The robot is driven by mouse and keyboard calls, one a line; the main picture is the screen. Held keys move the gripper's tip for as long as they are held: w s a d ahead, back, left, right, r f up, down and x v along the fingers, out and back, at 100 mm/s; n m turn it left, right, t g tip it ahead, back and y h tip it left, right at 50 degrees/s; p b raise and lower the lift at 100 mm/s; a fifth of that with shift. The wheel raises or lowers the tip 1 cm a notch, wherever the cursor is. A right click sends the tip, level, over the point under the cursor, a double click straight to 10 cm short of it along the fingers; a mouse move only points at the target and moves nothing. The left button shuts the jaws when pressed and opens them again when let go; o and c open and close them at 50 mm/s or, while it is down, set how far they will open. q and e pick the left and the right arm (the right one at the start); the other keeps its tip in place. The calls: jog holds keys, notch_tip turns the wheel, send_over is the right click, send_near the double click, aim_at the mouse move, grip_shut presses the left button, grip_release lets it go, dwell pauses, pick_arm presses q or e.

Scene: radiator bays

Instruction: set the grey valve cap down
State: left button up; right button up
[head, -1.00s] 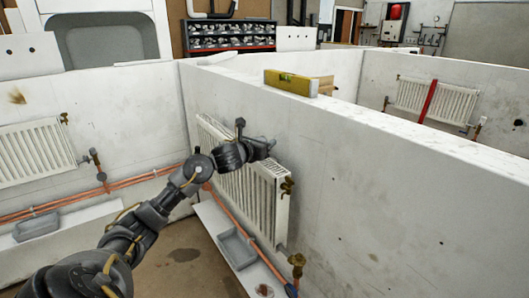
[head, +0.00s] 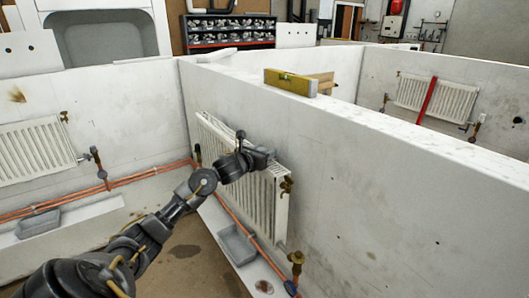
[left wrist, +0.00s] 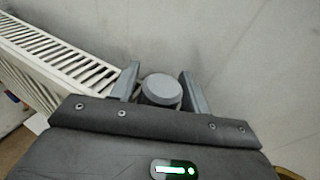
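The grey valve cap (left wrist: 161,90) is a round, flat-topped piece between the two fingers of my left gripper (left wrist: 160,88) in the left wrist view. The fingers stand close on either side of it, and it looks gripped. In the head view my left gripper (head: 266,158) is at the top edge of the white radiator (head: 262,205) on the middle wall, near its right end. The cap cannot be made out there. Whether the cap touches anything below is hidden. My right gripper is not in view.
A grey tray (head: 237,246) lies on the pale ledge below the radiator. A brass valve (head: 286,186) sticks out at the radiator's right end. A yellow spirit level (head: 290,82) stands on the wall top. The radiator's slotted top (left wrist: 60,60) runs off to the left.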

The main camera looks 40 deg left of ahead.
pick_arm(q)
jog(key=shift+o, duration=0.6)
jog(key=shift+r, duration=0.2)
jog(key=s+d+r+b, duration=0.1)
jog(key=s+b, duration=0.2)
jog(key=s, duration=0.8)
jog(key=shift+s+r, duration=0.35)
jog(key=shift+s, duration=0.05)
jog(key=shift+f, duration=0.1)
